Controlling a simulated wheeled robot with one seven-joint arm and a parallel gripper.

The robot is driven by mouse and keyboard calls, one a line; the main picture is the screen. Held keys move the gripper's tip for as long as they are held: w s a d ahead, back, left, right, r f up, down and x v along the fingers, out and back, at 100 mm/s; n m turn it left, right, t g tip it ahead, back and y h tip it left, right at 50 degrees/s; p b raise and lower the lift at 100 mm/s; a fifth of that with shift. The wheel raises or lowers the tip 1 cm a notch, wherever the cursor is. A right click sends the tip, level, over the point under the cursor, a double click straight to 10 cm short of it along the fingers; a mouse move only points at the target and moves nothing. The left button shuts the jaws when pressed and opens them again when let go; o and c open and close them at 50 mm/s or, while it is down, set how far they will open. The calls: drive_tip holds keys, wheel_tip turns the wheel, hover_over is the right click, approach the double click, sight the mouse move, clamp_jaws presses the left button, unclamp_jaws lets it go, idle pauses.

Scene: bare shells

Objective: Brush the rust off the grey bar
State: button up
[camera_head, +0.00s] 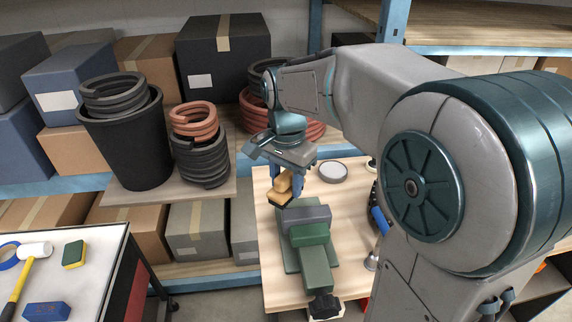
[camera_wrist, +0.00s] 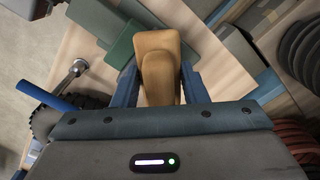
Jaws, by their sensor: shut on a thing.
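My gripper (camera_head: 287,186) is shut on a wooden brush (camera_head: 280,201) with a tan back and a dark underside. In the wrist view the tan back (camera_wrist: 157,45) of the brush fills the space between the blue fingers of my gripper (camera_wrist: 160,75). A green vise (camera_head: 317,257) stands on the light wood bench just in front of the brush. A grey block (camera_head: 306,215) lies across the vise's far end; I cannot tell if it is the bar or a jaw. The brush is close behind it, seemingly above the bench. No rust can be made out.
A round grey tin (camera_head: 333,171) stands on the bench (camera_head: 270,263) behind the vise. A blue-handled tool (camera_head: 380,220) is at the bench's right, by my arm. Coils and a black bin (camera_head: 130,147) stand on the shelf at left. A side table holds a mallet (camera_head: 33,252) and sponge (camera_head: 74,254).

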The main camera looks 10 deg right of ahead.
drive_tip(key=shift+r+p, duration=0.55)
drive_tip(key=shift+r, duration=0.5)
drive_tip(key=shift+f, duration=0.1)
